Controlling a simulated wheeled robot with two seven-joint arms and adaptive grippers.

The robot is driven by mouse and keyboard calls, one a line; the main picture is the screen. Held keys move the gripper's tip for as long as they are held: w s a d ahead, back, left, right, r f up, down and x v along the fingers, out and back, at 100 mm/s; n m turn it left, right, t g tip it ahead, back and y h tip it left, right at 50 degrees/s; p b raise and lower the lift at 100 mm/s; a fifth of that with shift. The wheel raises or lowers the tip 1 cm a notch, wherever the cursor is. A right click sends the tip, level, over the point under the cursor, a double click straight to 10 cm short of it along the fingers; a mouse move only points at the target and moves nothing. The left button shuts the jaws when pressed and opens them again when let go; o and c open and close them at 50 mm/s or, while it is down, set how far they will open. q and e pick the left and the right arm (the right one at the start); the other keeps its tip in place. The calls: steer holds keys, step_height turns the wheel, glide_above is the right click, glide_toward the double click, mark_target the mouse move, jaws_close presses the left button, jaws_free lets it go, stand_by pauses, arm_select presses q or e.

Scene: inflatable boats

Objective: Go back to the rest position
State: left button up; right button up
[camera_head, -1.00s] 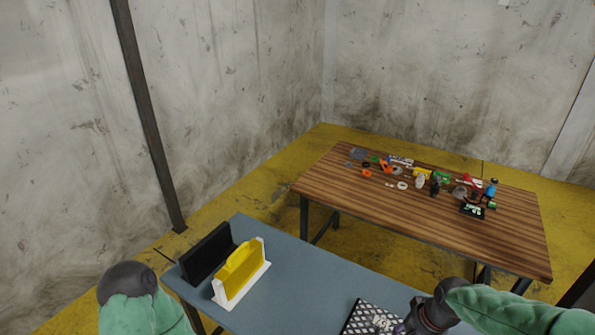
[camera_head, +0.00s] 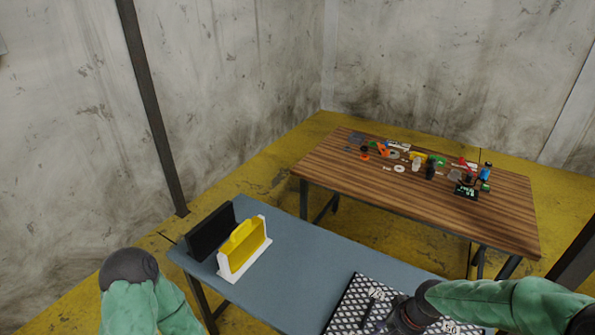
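My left arm (camera_head: 142,295) shows at the lower left as a green sleeve with a dark grey joint; its gripper is not in view. My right arm comes in from the right over the near table. Its dark gripper end (camera_head: 408,316) is low above a black-and-white patterned mat (camera_head: 346,306), and its fingers cannot be made out. A small dark item (camera_head: 369,312) lies on the mat beside the gripper. A yellow piece (camera_head: 245,244) stands in a white holder (camera_head: 229,274), with a black upright holder (camera_head: 211,232) beside it.
The near blue-grey table (camera_head: 290,262) has clear room between the holders and the mat. A wooden table (camera_head: 345,180) behind it carries many small parts toward its far side. Concrete walls and a dark pole (camera_head: 150,105) stand at the left and back.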

steer(key=s+a+f+n, duration=0.1)
steer(key=s+a+f, duration=0.3)
steer(key=f, duration=0.3)
steer(key=s+a+f+g+y, duration=0.1)
steer(key=s+a+f, duration=0.3)
steer(key=f, duration=0.3)
steer(key=s+a+f+n, duration=0.1)
steer(key=s+a+f, duration=0.3)
steer(key=f, duration=0.4)
arm_select(q)
step_height(320, 180, down, 10)
steer(key=b, duration=1)
arm_select(e)
step_height(320, 180, down, 8)
steer(key=w+a+n, duration=0.1)
steer(key=shift+w+a, duration=0.3)
arm_select(q)
steer(key=shift+c, duration=1.1)
arm_select(e)
steer(key=shift+c, duration=0.8)
arm_select(q)
steer(key=shift+a, duration=0.15)
arm_select(e)
steer(key=shift+a, duration=0.1)
